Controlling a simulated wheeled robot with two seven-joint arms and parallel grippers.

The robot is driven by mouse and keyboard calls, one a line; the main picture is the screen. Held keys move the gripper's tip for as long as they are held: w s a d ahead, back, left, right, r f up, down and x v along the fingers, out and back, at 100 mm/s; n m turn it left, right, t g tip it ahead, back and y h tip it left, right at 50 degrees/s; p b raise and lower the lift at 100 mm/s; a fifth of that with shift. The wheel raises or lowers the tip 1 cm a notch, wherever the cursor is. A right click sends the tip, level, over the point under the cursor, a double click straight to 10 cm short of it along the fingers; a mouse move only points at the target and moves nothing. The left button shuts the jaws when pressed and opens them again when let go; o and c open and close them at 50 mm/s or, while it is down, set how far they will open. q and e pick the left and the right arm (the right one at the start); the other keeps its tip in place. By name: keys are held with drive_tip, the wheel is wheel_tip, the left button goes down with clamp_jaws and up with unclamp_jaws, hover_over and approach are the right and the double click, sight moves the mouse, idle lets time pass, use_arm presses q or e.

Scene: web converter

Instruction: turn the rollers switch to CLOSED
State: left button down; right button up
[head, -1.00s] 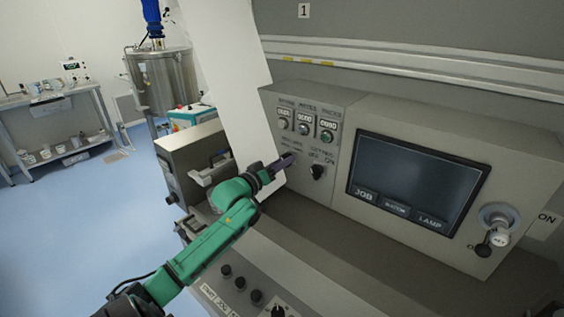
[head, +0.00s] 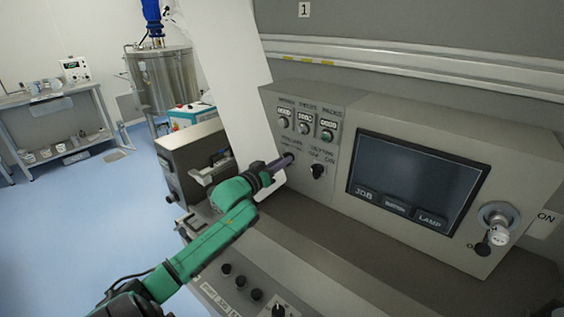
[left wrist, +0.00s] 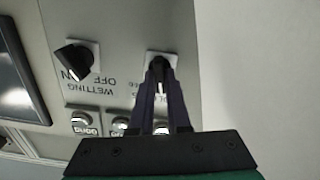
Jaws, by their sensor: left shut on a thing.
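The rollers switch (left wrist: 160,64) is a black knob on a pale square plate in the left wrist view. My left gripper (left wrist: 159,75) has its two dark fingers shut on this knob, one on each side. In the head view my left gripper (head: 287,160) reaches the grey control panel (head: 300,180) from the left, and its fingers hide the knob there. The printed label by the switch is partly covered by the fingers, so its set position cannot be read. My right gripper does not show.
The black wetting knob (head: 317,171) sits just right of the gripper, with counters (head: 306,118) above. A dark screen (head: 417,182) and a key switch (head: 497,224) lie farther right. A white web sheet (head: 228,90) hangs just left of the panel. A lower console has black knobs (head: 256,295).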

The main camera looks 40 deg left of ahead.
use_arm(q)
drive_tip(key=m, duration=0.8)
drive_tip(key=shift+m, duration=0.4)
drive_tip(key=shift+d, duration=0.1)
drive_tip(key=c, duration=0.9)
unclamp_jaws()
drive_tip(key=shift+f, duration=0.1)
drive_tip(key=s+b, duration=0.2)
drive_tip(key=s, duration=1.2)
drive_tip(key=shift+s+d, duration=0.15)
drive_tip(key=shift+s, duration=0.05)
